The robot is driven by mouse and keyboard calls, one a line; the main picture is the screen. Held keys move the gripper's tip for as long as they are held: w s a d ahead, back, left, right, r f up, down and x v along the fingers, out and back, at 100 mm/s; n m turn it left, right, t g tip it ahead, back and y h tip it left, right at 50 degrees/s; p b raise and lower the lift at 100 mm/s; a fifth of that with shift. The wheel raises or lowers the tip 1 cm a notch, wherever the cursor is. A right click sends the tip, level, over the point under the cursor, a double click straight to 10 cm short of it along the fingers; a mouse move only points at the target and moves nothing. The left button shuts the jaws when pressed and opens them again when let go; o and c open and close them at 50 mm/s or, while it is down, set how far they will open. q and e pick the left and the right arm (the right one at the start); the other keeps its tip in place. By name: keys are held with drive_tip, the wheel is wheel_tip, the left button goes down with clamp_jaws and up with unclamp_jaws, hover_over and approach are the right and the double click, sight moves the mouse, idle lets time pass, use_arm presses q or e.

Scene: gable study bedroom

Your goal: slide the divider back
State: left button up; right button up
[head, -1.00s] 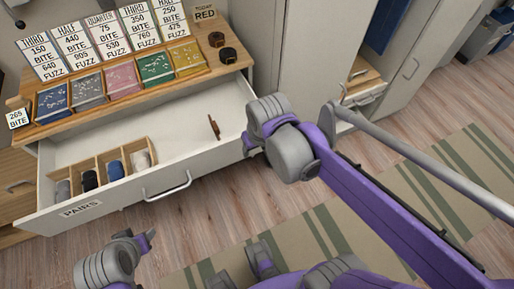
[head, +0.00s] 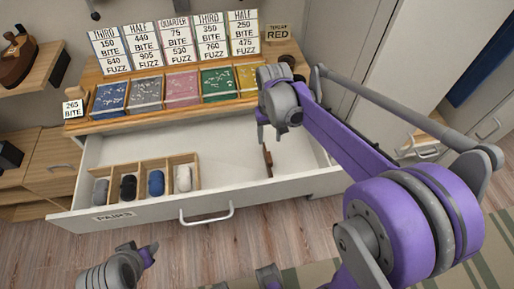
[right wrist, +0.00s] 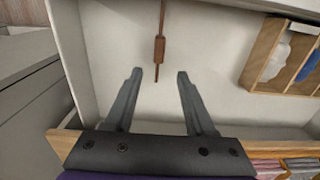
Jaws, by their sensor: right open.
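A thin brown strip with a thicker block at its middle, which looks like the divider (head: 267,160), stands in the open white drawer (head: 228,163), right of the wooden sock tray. In the right wrist view the divider (right wrist: 160,48) lies just beyond the gap between the fingertips, roughly in line with it. My right gripper (head: 270,135) is over the drawer's right part, behind the divider in the head view. In the right wrist view the right gripper (right wrist: 159,74) is open with nothing between its fingers. My left gripper's fingers are not visible.
The wooden tray (head: 196,157) in the drawer's left part holds several rolled socks. The drawer's front has a handle (head: 207,217) and a PAIRS label. Above stands a wooden top (head: 130,124) with coloured bins and price cards. The drawer floor between tray and divider is clear.

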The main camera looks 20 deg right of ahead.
sight(269, 157)
drive_tip(key=f, duration=0.6)
drive_tip(key=f+b, duration=0.1)
drive_tip(key=f, duration=0.3)
drive_tip(key=shift+s+f, duration=0.1)
drive_tip(key=shift+s, duration=0.15)
drive_tip(key=shift+c, duration=0.3)
clamp_jaws()
idle(0.7)
